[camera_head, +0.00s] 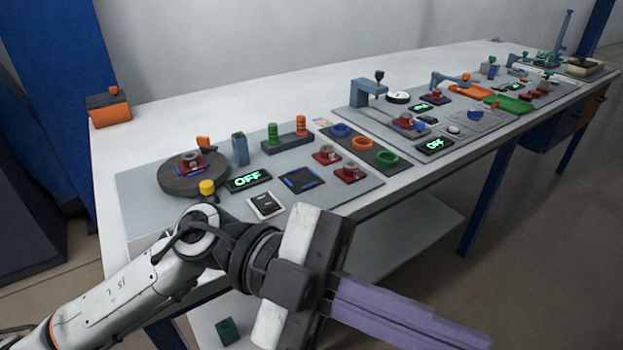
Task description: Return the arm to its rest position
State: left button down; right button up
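My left arm comes in from the lower left, in front of the long workbench (140,134). My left gripper (465,338) extends to the lower right, past the bench's front edge, above the floor. Its purple fingers lie against each other and look shut, with nothing seen between them. The gripper touches nothing that I can see. My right gripper and arm are out of view.
The near station carries a dark turntable (182,184), a yellow knob (207,187), an OFF display (247,180) and colored rings (361,143). More stations stand farther along the bench. A lower shelf (395,240) is behind my gripper. Open floor (560,215) is at right.

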pick_arm(q)
jog(key=w+a+r+n+t+h, duration=0.25)
jog(key=w+n+t+h, duration=0.55)
jog(key=w+n+t, duration=0.6)
jog(key=w+a+f+n+t+y+p, duration=0.1)
jog(key=w+a+f+n+t+y, duration=0.35)
jog(key=f+n+t+y, duration=0.2)
jog(key=w+a+f+n+t+y, duration=0.3)
jog(key=a+f+n+t+y, duration=0.25)
jog(key=f+t, duration=0.2)
jog(key=s+a+f+n+g+y, duration=0.1)
jog(key=a+f+n+g+y, duration=0.3)
jog(key=f, duration=0.7)
jog(key=s+a+f+g+y, duration=0.2)
jog(key=s+a+f+g, duration=0.1)
jog(key=s+f, duration=0.5)
jog(key=s+a+f+n+g+y, duration=0.1)
jog(key=s+a+f+g+y, duration=0.2)
jog(key=f, duration=1)
jog(key=s+a, duration=0.3)
jog(key=s, duration=0.2)
jog(key=shift+s+f+y+p, duration=0.25)
jog(key=shift+s+y+p, duration=0.05)
jog(key=shift+s+p, duration=0.1)
